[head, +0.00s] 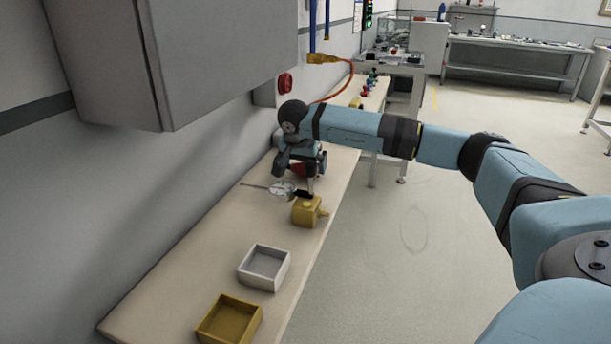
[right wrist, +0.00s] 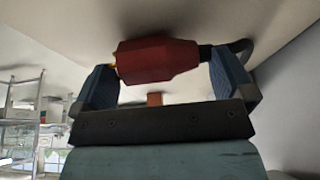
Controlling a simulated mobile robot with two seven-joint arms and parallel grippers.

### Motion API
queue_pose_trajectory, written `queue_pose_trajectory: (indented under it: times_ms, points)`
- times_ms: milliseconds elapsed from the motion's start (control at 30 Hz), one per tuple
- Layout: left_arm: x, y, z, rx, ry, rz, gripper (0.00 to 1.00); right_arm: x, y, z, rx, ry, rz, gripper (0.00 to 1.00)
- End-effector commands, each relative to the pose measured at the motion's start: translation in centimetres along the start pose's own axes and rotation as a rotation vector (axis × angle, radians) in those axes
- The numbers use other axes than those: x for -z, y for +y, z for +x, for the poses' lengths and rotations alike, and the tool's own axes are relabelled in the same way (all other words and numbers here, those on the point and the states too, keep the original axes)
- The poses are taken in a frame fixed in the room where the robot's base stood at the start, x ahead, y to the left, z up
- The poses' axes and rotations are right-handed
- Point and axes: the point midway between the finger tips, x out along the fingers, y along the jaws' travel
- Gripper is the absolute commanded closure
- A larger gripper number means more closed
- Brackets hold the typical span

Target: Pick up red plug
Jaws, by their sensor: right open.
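The red plug (right wrist: 157,60) shows large in the right wrist view, with a dark cable end on its right and a small yellow tip on its left. My right gripper (right wrist: 165,80) is open, with its two blue finger pads on either side of the plug. The wrist view does not clearly show whether either pad touches it. In the head view my right gripper (head: 304,172) is low over the bench, and only a little of the red plug (head: 297,170) shows behind it. My left gripper is not in view.
On the bench (head: 190,255) are a yellow block (head: 306,211), a round metal gauge (head: 282,188), a white tray (head: 246,272) and a yellow tray (head: 207,333). A grey cabinet (head: 180,55) overhangs at upper left. A red wall button (head: 285,82) and orange cable (head: 350,72) are behind.

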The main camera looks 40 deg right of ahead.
Motion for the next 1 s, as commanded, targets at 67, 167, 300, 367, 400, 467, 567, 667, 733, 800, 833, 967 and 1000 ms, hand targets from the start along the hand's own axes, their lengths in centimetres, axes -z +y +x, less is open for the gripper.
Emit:
queue_pose_trajectory:
  times_ms: [67, 167, 300, 367, 400, 467, 567, 667, 733, 800, 833, 967, 1000]
  points:
    - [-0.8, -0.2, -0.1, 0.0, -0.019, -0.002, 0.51, -0.1, 0.1, 1.2, -0.002, -0.001, 0.0, 0.0]
    - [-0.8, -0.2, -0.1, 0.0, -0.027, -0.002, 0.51, 0.0, 0.0, 1.3, 0.0, 0.0, 0.0, 0.0]
    - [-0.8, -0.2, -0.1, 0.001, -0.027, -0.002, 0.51, 0.0, 0.0, 1.2, 0.0, 0.0, 0.0, 0.0]
    - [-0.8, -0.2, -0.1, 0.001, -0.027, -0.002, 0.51, 0.0, 0.0, 1.2, 0.0, 0.0, 0.0, 0.14]
    - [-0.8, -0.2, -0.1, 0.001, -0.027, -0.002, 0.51, 0.0, 0.0, 1.2, 0.0, -0.001, 0.0, 0.23]
    - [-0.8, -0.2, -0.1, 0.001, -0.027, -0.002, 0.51, 0.0, 0.0, 1.2, 0.0, -0.001, 0.0, 0.37]
    - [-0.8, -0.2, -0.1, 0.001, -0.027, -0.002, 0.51, 0.0, 0.0, 1.2, 0.0, 0.0, 0.001, 0.5]
    - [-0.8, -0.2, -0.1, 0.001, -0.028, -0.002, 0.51, 0.0, 0.0, 1.2, 0.0, -0.001, 0.001, 0.5]
    - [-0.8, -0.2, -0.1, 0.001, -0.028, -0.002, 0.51, 0.0, 0.0, 1.2, 0.0, -0.001, 0.001, 0.5]
    - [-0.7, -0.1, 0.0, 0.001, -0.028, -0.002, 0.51, 0.0, 0.0, 1.1, 0.0, -0.001, 0.001, 0.5]
    - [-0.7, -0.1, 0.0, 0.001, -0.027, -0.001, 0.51, 0.0, 0.1, 1.1, 0.0, -0.001, 0.001, 0.5]
    - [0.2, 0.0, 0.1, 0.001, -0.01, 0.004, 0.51, 0.3, 0.3, 0.4, 0.0, -0.001, 0.001, 0.5]
    - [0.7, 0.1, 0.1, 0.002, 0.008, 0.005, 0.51, 0.5, 0.5, 0.0, 0.0, 0.0, 0.001, 0.5]
